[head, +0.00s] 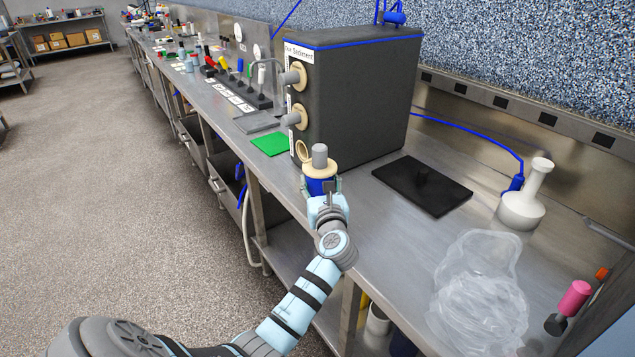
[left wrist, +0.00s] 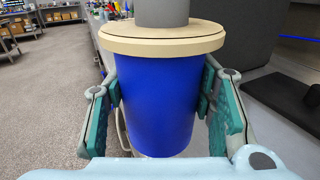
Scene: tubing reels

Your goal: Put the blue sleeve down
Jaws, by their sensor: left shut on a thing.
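The blue sleeve (left wrist: 157,105) is upright between the fingers of my left gripper (left wrist: 160,110), which is shut on it in the left wrist view. A tan disc (left wrist: 160,37) with a grey peg (left wrist: 161,12) tops the sleeve. In the head view the blue sleeve (head: 318,186) is in my left gripper (head: 322,187), in front of the black box near the counter's front edge. The sleeve's bottom is hidden in the head view, so I cannot tell whether it touches the counter. My right gripper is not in view.
The large black box (head: 362,100) has tan rings and grey pegs on its front. A green mat (head: 271,145) lies left of it.

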